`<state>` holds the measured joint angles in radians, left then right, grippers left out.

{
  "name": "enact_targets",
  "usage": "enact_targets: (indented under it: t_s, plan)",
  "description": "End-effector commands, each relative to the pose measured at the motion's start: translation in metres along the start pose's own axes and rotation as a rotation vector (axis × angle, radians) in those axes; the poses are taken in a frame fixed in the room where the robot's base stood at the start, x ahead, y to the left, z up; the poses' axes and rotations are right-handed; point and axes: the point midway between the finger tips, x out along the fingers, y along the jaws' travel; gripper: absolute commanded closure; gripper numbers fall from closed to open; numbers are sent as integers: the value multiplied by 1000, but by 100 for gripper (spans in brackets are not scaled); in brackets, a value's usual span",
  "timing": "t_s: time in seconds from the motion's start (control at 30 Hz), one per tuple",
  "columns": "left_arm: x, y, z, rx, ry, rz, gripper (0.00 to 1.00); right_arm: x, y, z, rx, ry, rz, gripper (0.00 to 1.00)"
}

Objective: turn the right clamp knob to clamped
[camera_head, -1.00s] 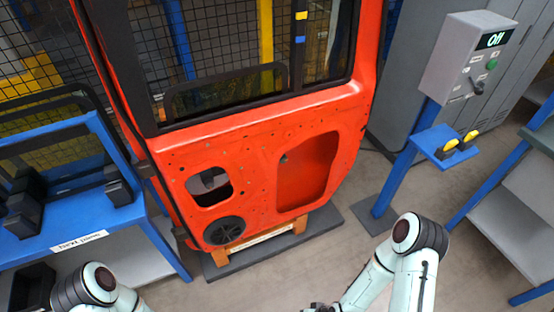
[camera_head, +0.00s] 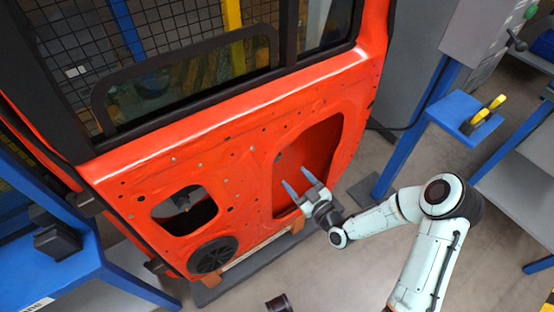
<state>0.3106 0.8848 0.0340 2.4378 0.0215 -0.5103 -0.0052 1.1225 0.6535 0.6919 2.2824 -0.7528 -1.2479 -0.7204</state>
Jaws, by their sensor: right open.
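The orange-red door panel (camera_head: 240,150) stands upright in the middle, with a large opening at its lower right and a black round speaker (camera_head: 213,255) at its bottom. I cannot make out a right clamp knob. My right gripper (camera_head: 298,180) is open and empty, its two blue-grey fingertips in front of the large opening. I cannot tell whether they touch the panel. My left gripper is not in view.
A blue rack (camera_head: 60,270) is at left. A dark base (camera_head: 232,280) with wooden blocks lies under the door. Grey floor is free between.

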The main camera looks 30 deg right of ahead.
Motion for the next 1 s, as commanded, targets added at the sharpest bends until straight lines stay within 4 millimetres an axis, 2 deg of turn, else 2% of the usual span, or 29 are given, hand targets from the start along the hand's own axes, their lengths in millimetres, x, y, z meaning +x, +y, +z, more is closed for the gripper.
enact_targets:
  t_s: [0.2,0.4,0.6,0.87,0.9,0.97,1.0]
  plan:
    - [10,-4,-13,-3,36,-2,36,49,-1,2,3,1,0,35]
    - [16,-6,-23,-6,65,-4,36,81,-2,2,4,-2,-1,35]
    - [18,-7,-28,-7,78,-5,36,95,-1,2,3,-3,-1,35]
    - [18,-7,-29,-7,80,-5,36,96,-1,1,3,-4,-1,35]
    - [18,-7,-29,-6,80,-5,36,96,-1,1,3,-4,-1,39]
    - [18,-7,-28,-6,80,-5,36,96,-1,1,3,-4,-1,58]
    - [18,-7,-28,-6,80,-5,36,96,-1,2,3,-4,-1,71]
